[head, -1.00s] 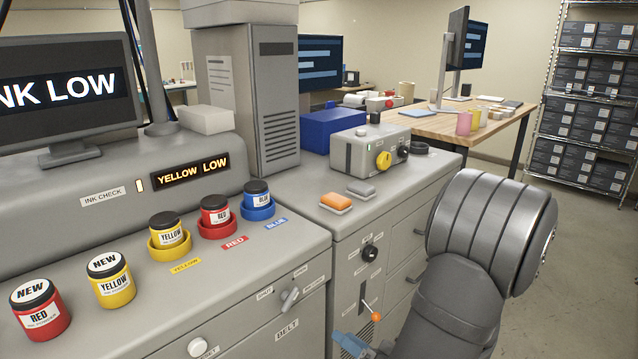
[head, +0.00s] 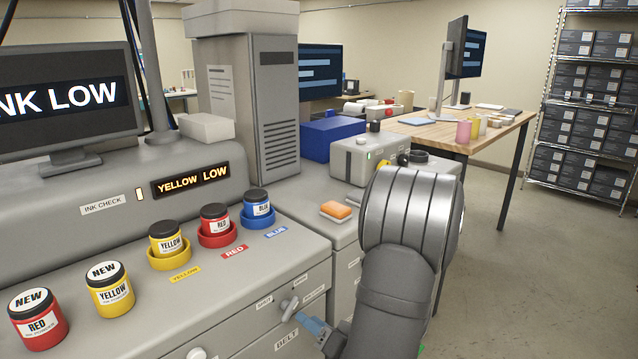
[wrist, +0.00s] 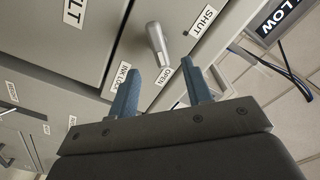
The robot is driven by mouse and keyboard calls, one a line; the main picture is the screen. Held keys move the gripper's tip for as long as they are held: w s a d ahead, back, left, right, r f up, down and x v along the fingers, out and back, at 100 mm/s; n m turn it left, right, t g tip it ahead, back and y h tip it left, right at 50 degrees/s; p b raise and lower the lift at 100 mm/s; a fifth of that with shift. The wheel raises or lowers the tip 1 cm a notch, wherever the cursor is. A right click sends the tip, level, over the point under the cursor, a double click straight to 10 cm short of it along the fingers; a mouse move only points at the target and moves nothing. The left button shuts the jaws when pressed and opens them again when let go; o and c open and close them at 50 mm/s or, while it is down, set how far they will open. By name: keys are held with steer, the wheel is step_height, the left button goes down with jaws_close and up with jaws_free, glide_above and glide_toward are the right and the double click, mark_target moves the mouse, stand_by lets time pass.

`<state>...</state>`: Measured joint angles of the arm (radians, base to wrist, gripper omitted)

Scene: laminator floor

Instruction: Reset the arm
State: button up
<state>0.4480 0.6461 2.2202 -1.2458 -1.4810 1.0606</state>
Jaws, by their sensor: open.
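My gripper shows at the bottom of the head view (head: 318,332), where a blue finger is close to the grey lever (head: 290,303) on the cabinet front. In the wrist view my gripper (wrist: 160,85) is open, with its two blue fingers apart and nothing between them. The grey lever (wrist: 158,45) lies just beyond the fingertips, apart from them as far as I can tell. In the head view my arm hides part of the neighbouring cabinet.
Yellow (head: 166,238), red (head: 214,218) and blue (head: 257,203) ink jars sit in coloured cups on the counter. New red (head: 38,317) and yellow (head: 109,288) jars stand nearer. A display reads YELLOW LOW (head: 190,180). An orange sponge (head: 336,210) lies behind my arm.

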mark_target(293, 308)
steer(key=x, duration=0.6)
steer(key=shift+w+a, duration=0.2)
steer(key=shift+a, duration=0.05)
steer(key=n, duration=0.3)
steer(key=shift+s, duration=0.1)
steer(key=shift+s+r+n, duration=0.1)
steer(key=shift+n, duration=2.1)
